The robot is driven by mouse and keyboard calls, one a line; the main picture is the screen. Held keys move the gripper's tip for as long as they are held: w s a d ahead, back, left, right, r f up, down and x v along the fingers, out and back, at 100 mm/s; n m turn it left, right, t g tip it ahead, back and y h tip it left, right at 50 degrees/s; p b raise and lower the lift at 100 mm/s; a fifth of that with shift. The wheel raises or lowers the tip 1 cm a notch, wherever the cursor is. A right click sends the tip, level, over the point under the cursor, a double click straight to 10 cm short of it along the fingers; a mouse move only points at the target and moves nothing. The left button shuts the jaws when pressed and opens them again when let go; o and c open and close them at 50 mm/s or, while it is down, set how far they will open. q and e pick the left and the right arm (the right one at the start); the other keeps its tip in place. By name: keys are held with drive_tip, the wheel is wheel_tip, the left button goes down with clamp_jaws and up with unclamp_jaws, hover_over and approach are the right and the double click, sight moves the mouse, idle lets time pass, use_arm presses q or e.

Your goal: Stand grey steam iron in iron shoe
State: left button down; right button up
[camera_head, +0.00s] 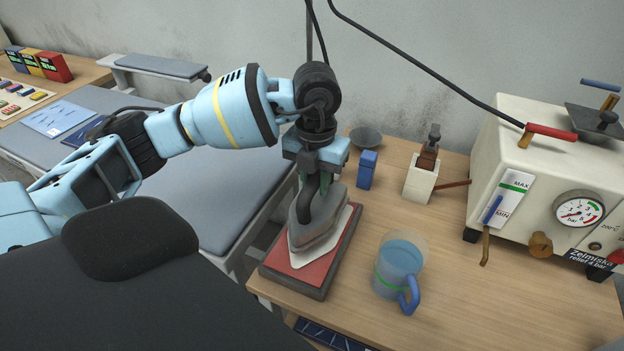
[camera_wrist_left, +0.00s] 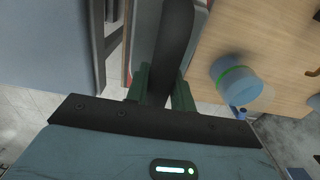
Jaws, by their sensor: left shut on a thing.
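A pale pointed plate, seemingly the iron shoe (camera_head: 312,257), shows under the iron's front edge. I cannot tell whether the iron is fully seated in it. My left gripper (camera_head: 313,178) is above the iron, shut on its dark curved handle. In the left wrist view, the green fingers (camera_wrist_left: 161,88) flank the dark handle (camera_wrist_left: 176,45). My right gripper is not in view.
A water jug (camera_head: 400,262) with a blue handle stands close right of the rest. A blue block (camera_head: 367,169), a small white holder (camera_head: 421,180) and the boiler (camera_head: 541,160) with its gauge stand behind. A grey ironing board (camera_head: 190,185) lies left. The table's front right is clear.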

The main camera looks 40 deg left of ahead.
sight(318, 200)
use_arm(q)
drive_tip(key=shift+w+d+r, duration=0.2)
drive_tip(key=shift+w, duration=0.35)
drive_tip(key=shift+f, duration=1.75)
drive_tip(key=shift+s+f, duration=0.1)
drive_tip(key=c, duration=1.6)
unclamp_jaws()
drive_tip(key=shift+a+f, duration=0.1)
drive_tip(key=shift+f, duration=0.15)
drive_tip(key=shift+c, duration=0.2)
drive_tip(key=o, duration=0.5)
drive_tip(key=shift+s, duration=0.1)
drive_tip(key=shift+c, duration=0.2)
wheel_tip(318, 200, up, 12)
drive_tip(key=shift+r+p, duration=0.15)
drive_tip(key=shift+p, duration=0.15)
